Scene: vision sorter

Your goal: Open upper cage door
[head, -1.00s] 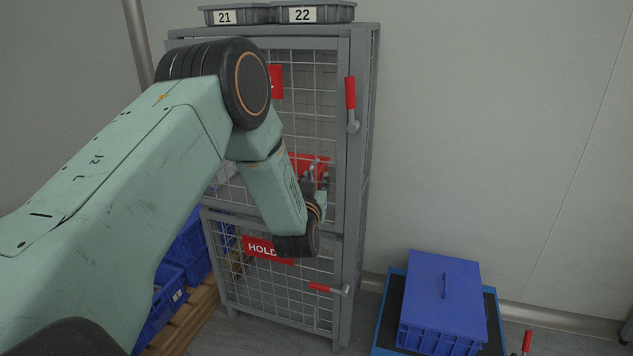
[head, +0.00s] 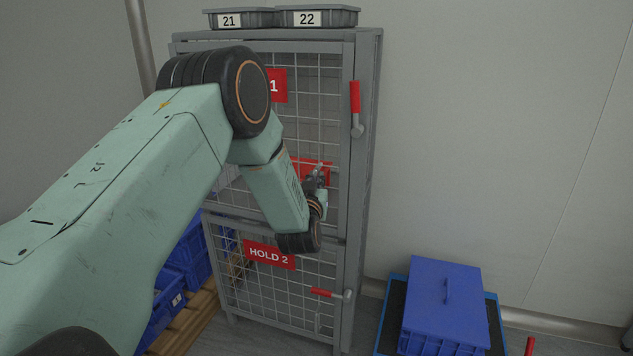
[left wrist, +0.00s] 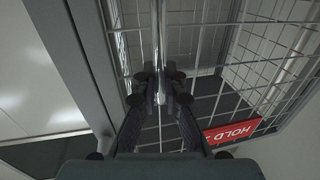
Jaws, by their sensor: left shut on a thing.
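The upper cage door (head: 318,105) is a grey frame with wire mesh. It looks closed or nearly so; I cannot tell whether there is a gap. Its red-gripped latch lever (head: 355,100) stands upright on the right post. My left gripper (head: 317,175) is at the door's lower right part, left of and below that lever. In the left wrist view my fingers (left wrist: 160,82) are shut on a thin, bright upright bar (left wrist: 157,35) in front of the mesh. The exact grip is partly hidden by the fingers. My right gripper is not in view.
The lower cage door (head: 280,290) has a "HOLD 2" sign (head: 269,254) and a sideways red lever (head: 330,293). Grey bins (head: 318,18) stand on top. A blue lidded crate (head: 445,305) stands at the right. Blue crates (head: 190,255) stand at the left.

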